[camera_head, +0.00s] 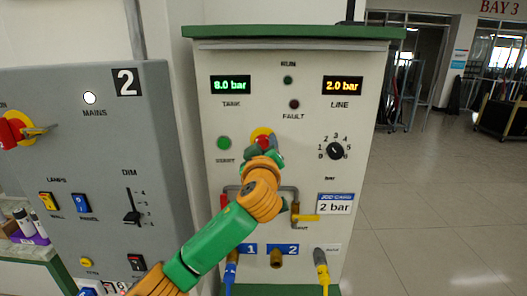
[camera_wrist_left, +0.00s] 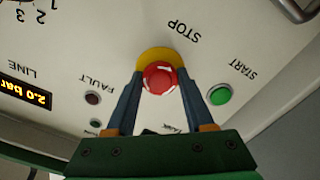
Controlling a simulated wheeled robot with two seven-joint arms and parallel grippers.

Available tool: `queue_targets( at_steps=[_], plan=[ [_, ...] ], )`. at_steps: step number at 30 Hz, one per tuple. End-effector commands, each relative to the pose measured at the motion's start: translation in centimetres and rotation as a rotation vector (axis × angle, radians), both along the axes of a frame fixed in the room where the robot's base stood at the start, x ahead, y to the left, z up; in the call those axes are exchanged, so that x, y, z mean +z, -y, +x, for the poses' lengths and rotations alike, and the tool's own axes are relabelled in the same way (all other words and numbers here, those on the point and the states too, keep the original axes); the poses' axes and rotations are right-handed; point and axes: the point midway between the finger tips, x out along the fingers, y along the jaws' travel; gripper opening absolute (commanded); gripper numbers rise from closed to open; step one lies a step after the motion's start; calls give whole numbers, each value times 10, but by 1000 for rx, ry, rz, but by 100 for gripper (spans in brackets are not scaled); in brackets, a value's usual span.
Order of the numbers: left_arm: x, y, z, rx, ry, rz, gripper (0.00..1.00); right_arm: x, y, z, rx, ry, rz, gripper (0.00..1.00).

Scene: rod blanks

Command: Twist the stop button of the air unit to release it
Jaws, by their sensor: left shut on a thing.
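The air unit (camera_head: 300,120) is a pale cabinet with a green top. Its stop button (camera_wrist_left: 160,79) is a red mushroom head on a yellow ring, seen in the left wrist view below the STOP label. In the head view the yellow ring (camera_head: 262,133) shows above my left gripper, which hides most of the red head. My left gripper (camera_wrist_left: 160,82) has its two fingers on either side of the red head, shut on it. My right gripper is in neither view.
The green START button (camera_wrist_left: 219,95) is beside the stop button. A pressure knob (camera_head: 335,151), a yellow-handled valve (camera_head: 304,218) and hose ports (camera_head: 277,258) are on the same front. A grey panel (camera_head: 95,150) marked 2 stands at the left. Open floor lies at the right.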

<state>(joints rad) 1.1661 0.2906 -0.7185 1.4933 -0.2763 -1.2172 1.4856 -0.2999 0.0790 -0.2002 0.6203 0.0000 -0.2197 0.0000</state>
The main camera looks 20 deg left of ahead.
Motion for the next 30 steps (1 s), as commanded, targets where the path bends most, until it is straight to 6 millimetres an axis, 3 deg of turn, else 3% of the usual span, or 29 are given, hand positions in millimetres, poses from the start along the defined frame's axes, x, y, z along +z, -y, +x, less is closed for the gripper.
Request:
queue_targets(
  at_steps=[1,6,18,30],
  plan=[
    [-5,0,0,-1,-2,20,0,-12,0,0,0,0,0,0],
    [-2,0,0,-1,-38,144,0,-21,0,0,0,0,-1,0],
    [4,0,0,0,-117,436,0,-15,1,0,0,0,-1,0],
    [6,1,0,1,-154,581,0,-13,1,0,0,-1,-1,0]
  ],
)
